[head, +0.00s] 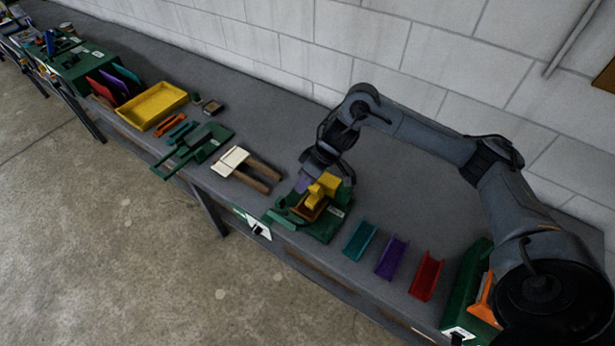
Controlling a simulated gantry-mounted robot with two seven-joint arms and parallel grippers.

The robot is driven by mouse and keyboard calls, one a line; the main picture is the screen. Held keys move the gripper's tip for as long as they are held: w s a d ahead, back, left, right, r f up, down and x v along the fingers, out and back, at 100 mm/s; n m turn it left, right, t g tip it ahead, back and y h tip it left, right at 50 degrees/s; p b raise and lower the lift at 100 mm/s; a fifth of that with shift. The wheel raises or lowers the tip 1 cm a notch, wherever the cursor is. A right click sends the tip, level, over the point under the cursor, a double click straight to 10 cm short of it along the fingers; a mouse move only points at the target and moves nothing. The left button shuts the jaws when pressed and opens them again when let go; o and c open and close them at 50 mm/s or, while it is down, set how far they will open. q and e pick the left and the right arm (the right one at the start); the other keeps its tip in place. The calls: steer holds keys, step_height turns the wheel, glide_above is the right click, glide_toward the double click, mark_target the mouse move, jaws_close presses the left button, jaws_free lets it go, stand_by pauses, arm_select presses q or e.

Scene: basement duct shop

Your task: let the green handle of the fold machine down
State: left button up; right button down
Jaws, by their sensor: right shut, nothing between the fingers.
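A green machine (325,228) stands on the bench in the middle of the head view, with a yellow block (322,188) on top of it and a brown-orange part below the block. A green bar (283,217) sticks out at its front left; I cannot tell for sure if this is the handle. My right gripper (305,184) is shut and empty, pointing down at the back left of the yellow block. Whether it touches the machine is too small to tell. My left gripper is out of view.
Teal (360,240), purple (391,257) and red (426,275) channels lie right of the machine. A green stand with an orange lever (484,300) is further right. A block wall runs behind.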

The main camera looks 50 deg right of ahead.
steer(key=a+f+p, duration=0.1)
steer(key=a+f, duration=0.4)
steer(key=f, duration=0.2)
steer(key=shift+w+a, duration=0.2)
steer(key=shift+w, duration=0.25)
steer(key=shift+p, duration=0.3)
